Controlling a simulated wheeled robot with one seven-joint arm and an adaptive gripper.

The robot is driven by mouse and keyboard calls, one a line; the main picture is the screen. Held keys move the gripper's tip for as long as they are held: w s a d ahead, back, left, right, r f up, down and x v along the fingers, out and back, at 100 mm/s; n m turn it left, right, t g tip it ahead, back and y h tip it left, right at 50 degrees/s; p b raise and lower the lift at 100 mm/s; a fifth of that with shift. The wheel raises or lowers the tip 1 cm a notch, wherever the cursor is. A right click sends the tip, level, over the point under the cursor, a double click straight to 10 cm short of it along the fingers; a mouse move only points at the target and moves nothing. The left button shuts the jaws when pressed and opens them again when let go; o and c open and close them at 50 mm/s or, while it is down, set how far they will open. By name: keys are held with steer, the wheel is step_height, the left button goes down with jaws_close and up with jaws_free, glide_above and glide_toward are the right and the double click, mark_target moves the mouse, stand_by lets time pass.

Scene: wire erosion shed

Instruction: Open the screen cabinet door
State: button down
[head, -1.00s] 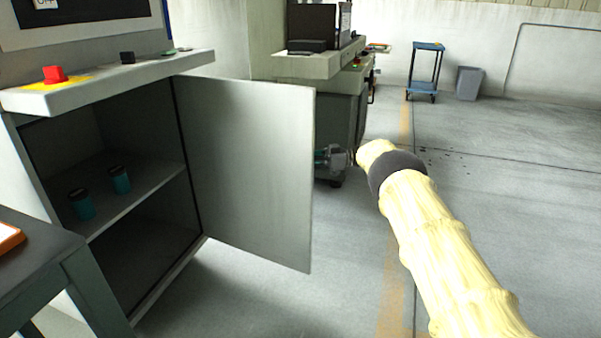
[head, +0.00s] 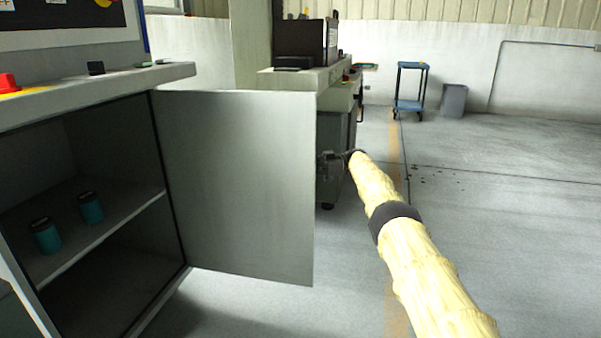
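The screen cabinet door (head: 238,185) is a flat grey panel that stands swung wide open from the cabinet (head: 85,100). It is hinged at the right side of the cabinet opening, and its inner face shows. My gripper (head: 326,160) is at the far edge of the door, at about mid height, at the end of my yellow-sleeved arm. The door edge hides part of the gripper, so I cannot tell whether its fingers are open or shut or whether they touch a handle. No handle is visible.
Two teal jars (head: 91,208) stand on the shelf (head: 100,235) inside the cabinet. A red button (head: 8,83) is on the ledge above. Another machine (head: 335,115) stands behind the door. A blue cart (head: 410,92) and a grey bin (head: 453,100) are far back. The floor at right is clear.

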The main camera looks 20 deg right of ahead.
steer(key=shift+w+a, duration=0.2)
steer(key=shift+r, duration=0.25)
